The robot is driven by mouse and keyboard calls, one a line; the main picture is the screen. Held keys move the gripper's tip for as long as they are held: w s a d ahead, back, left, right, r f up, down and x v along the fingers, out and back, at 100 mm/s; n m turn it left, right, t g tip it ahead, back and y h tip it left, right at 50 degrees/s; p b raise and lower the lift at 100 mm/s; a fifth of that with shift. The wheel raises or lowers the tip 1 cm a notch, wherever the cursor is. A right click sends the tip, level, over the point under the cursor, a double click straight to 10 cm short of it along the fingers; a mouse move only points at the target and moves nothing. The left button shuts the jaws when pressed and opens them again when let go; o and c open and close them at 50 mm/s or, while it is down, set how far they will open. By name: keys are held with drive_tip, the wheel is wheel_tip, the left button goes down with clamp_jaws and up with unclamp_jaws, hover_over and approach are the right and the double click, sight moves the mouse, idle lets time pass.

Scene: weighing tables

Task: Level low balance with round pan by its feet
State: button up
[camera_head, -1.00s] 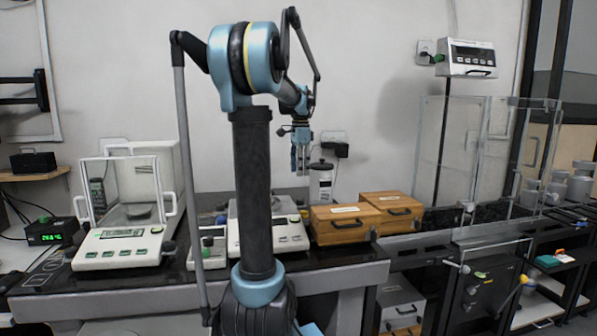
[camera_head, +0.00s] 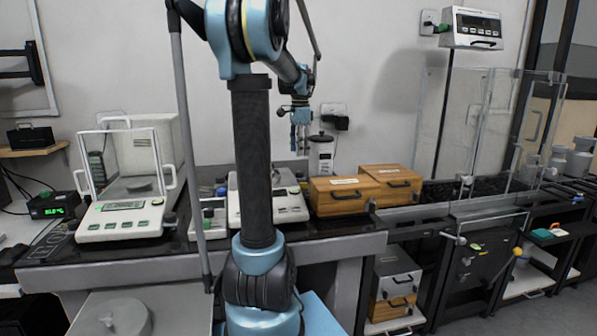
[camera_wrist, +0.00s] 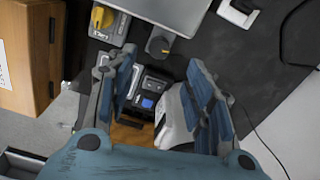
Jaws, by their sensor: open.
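A low white balance (camera_head: 290,208) stands on the dark bench, partly hidden behind my arm's column; its pan is not clearly visible there. In the wrist view, a pale flat-topped unit (camera_wrist: 170,14) shows at the top edge, with a yellow knob (camera_wrist: 103,17) and a grey round knob (camera_wrist: 158,46) at its edge. I cannot tell for certain that it is the same balance.
A glass-shielded balance (camera_head: 125,218) stands at left, with a small white device (camera_head: 208,226) beside it. Two wooden cases (camera_head: 342,197) stand right of the low balance. A clear screen (camera_head: 480,135) and a wall display (camera_head: 472,27) are farther right.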

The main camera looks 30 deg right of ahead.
sight(300, 174)
wheel_tip(300, 174, down, 9)
idle(0.4)
drive_tip(key=c, duration=1.1)
